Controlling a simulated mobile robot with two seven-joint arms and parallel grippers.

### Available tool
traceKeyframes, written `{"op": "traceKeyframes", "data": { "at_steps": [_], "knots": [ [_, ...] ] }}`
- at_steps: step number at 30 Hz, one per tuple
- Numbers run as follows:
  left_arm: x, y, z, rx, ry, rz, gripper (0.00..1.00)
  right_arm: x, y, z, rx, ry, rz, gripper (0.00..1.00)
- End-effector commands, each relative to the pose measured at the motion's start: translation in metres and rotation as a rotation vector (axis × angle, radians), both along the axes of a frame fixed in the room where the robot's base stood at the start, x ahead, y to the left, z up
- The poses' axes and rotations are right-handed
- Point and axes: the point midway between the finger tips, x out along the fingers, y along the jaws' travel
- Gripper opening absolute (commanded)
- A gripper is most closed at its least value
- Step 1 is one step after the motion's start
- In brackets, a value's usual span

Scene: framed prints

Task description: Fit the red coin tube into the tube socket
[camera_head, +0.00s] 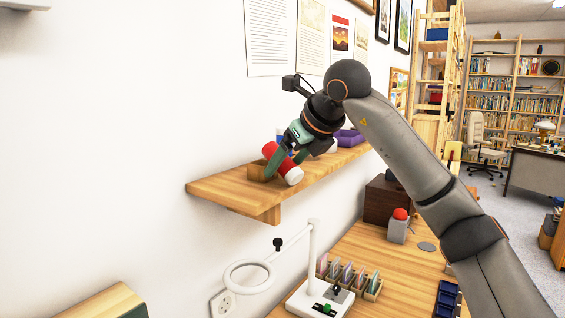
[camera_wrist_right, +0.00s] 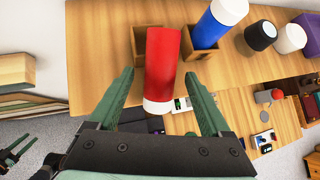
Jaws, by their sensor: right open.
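The red coin tube (camera_head: 279,158), red with a white end, is tilted at the wall shelf beside a small open wooden socket (camera_head: 258,171). In the right wrist view the red tube (camera_wrist_right: 161,65) covers part of the wooden socket (camera_wrist_right: 145,40); I cannot tell whether they touch. My right gripper (camera_head: 277,163) is open with its green fingers on either side of the tube, with gaps showing in the wrist view (camera_wrist_right: 159,82). My left gripper (camera_wrist_right: 15,152) shows small at the lower left of the wrist view; its opening is unclear.
A blue tube with a white end (camera_wrist_right: 218,25) stands in a second wooden box (camera_wrist_right: 202,48). Black and white rounded items and a purple bin (camera_head: 350,137) are further along the shelf (camera_head: 225,190). A magnifier lamp (camera_head: 312,250) and a red button box (camera_head: 399,226) stand on the desk below.

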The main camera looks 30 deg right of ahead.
Motion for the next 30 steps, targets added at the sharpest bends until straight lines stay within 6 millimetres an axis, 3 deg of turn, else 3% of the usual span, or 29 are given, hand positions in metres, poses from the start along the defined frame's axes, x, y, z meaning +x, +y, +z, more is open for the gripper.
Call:
{"op": "traceKeyframes", "data": {
  "at_steps": [3,24,30],
  "knots": [
    [0.0002,0.0000,-0.0001,0.000,0.000,0.000,0.50,-0.0001,0.0002,0.0002,-0.001,0.000,0.001,0.81],
    [0.0003,-0.0001,0.0001,0.000,-0.001,0.000,0.50,-0.0004,0.0004,0.0007,-0.001,-0.001,0.001,0.02],
    [0.0004,-0.0001,0.0002,0.000,-0.001,0.000,0.50,-0.0004,0.0003,0.0014,0.000,-0.003,0.001,0.00]
  ]
}}
